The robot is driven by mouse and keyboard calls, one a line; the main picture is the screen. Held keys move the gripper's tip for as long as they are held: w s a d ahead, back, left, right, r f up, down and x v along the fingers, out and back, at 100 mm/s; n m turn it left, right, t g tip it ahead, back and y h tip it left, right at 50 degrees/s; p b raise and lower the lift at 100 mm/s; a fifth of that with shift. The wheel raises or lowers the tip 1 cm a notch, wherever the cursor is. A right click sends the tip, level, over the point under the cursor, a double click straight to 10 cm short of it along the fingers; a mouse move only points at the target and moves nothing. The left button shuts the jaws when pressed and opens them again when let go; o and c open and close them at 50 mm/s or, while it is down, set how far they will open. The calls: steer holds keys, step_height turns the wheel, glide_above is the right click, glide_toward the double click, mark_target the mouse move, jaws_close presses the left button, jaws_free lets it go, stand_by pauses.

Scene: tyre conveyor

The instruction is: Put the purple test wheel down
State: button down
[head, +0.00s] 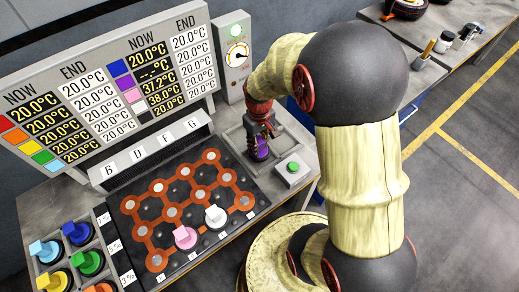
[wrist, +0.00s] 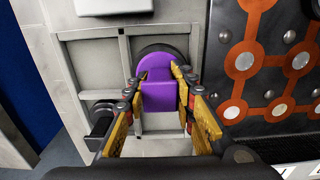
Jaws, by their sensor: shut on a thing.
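The purple test wheel (wrist: 158,82) has a purple grip block on a dark round base, part of which shows behind the block in the wrist view. It also shows in the head view (head: 262,150), small and partly covered. My gripper (wrist: 160,98) is shut on the purple block, one finger on each side. In the head view my gripper (head: 260,132) points down over a grey framed tray (head: 232,133) beside the board. I cannot tell whether the wheel's base touches the tray floor.
A dark board with orange linked spots (head: 168,232) lies left of the tray, bearing a pink wheel (head: 186,237) and a white wheel (head: 215,217). Several coloured wheels stand in a rack (head: 47,250). A green-button box (head: 293,171) sits close right. A temperature display (head: 110,85) and a gauge (head: 236,56) stand behind.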

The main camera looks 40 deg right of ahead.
steer(key=shift+s+f, duration=0.1)
steer(key=shift+f, duration=1.2)
steer(key=shift+f+b, duration=0.1)
steer(key=shift+b, duration=0.2)
steer(key=c, duration=1.5)
jaws_free()
step_height(320, 180, up, 12)
steer(key=p, duration=0.2)
steer(key=shift+p, duration=0.3)
steer(key=s+a+r+t, duration=0.2)
steer(key=s+a+r, duration=0.2)
steer(key=r, duration=0.2)
steer(key=s+a+r+t, duration=0.1)
steer(key=s+a+r, duration=0.3)
steer(key=r, duration=0.2)
steer(key=s+a+r+t, duration=0.2)
steer(key=s+a+r, duration=0.2)
steer(key=r, duration=0.2)
steer(key=shift+s+r+t, duration=0.15)
steer(key=shift+r+t, duration=0.05)
steer(key=shift+t, duration=0.1)
